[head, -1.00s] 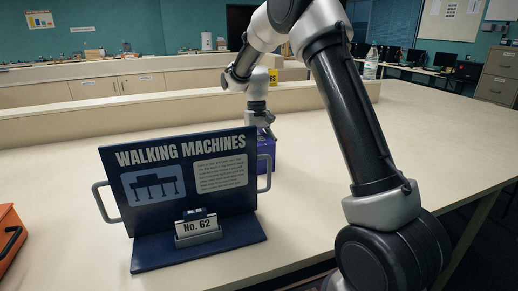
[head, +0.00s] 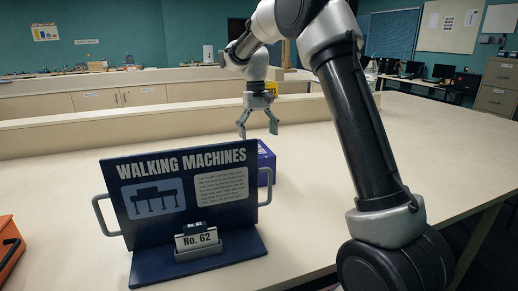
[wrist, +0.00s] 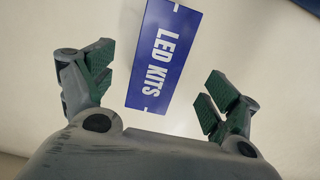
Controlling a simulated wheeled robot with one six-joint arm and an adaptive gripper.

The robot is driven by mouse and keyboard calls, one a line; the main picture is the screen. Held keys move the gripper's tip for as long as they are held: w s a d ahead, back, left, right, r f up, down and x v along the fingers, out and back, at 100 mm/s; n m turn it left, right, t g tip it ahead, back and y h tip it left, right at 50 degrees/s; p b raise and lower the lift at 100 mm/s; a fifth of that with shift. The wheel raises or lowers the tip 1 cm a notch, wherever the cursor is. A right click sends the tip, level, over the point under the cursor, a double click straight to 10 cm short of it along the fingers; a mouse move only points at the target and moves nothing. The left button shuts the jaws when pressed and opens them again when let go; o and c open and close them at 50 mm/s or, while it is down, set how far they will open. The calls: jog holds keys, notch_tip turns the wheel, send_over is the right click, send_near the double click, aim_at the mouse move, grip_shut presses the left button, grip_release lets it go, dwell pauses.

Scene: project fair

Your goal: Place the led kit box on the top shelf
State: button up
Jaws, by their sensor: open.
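The led kit box (wrist: 162,58) is blue with white "LED KITS" lettering and lies on the table between and beyond my open fingers in the wrist view. In the head view the box (head: 266,163) shows as a purple-blue block, partly hidden behind the sign board. My gripper (head: 258,135) is open and empty, pointing down above the box, and it shows in the wrist view too (wrist: 155,95). Its fingertips are apart from the box. I cannot make out a top shelf in either view.
An orange case (head: 8,250) is at the left edge. A low ledge (head: 150,128) runs behind. The table (head: 370,150) is clear at right.

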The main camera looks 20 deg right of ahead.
jog(key=shift+w+r, duration=0.15)
jog(key=shift+r, duration=0.8)
jog(key=shift+s+d+r, duration=0.1)
jog(key=shift+s+r, duration=0.1)
jog(key=shift+r, duration=0.05)
jog(key=s+d+r+t, duration=0.1)
jog(key=s+d+r, duration=0.15)
jog(key=s, duration=0.55)
jog(key=s+d+r+t, duration=0.2)
jog(key=s+r, duration=0.1)
jog(key=s, duration=0.6)
jog(key=s+d+r+t, duration=0.1)
jog(key=s+d+r, duration=0.15)
jog(key=s, duration=0.55)
jog(key=s+d+f+t, duration=0.1)
jog(key=s+f, duration=0.4)
jog(key=s, duration=0.6)
jog(key=shift+s+d+f+t, duration=0.15)
jog(key=shift+t, duration=0.25)
